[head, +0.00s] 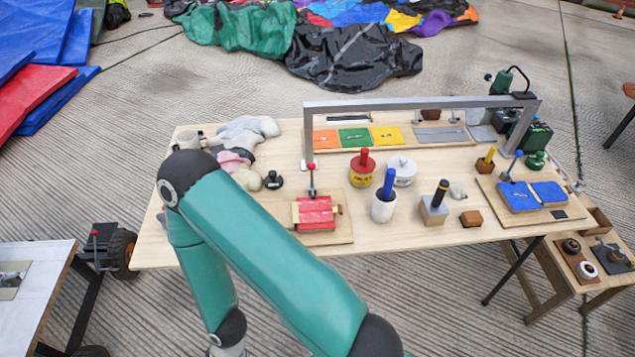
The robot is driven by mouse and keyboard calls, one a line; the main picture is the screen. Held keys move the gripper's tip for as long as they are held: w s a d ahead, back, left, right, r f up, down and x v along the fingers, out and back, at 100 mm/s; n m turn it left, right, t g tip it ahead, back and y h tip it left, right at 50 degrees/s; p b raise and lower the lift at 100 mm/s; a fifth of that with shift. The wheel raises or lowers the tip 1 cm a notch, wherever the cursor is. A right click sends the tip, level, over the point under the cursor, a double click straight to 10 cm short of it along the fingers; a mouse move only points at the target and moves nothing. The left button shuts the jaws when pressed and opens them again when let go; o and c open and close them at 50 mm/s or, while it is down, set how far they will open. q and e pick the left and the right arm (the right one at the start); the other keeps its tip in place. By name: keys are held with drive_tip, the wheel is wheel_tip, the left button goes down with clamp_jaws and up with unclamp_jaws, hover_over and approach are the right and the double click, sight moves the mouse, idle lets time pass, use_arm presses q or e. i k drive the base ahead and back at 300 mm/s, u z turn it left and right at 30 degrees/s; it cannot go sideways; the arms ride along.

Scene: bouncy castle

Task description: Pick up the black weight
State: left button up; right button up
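A small black object with a rounded knob (273,180) stands on the wooden table (400,250), left of the red clamped block; it may be the black weight, but it is too small to be sure. A teal arm of mine rises from the bottom middle, bends at the table's left side and drops to the bottom edge. It covers part of the table's left front. No gripper of mine shows; the arm's end is cut off by the frame's lower edge.
Near the black object are a grey and pink plush heap (245,135) and a red clamped block (315,213). A grey metal frame (420,104) spans the table's back. Handled blocks and pots (384,208) stand mid-table. A low side bench (572,285) holds black and white round pieces.

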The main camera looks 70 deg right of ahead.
sight(273, 181)
drive_tip(key=z, duration=0.1)
drive_tip(key=k, duration=1.2)
drive_tip(key=z, duration=0.95)
drive_tip(key=i, duration=1)
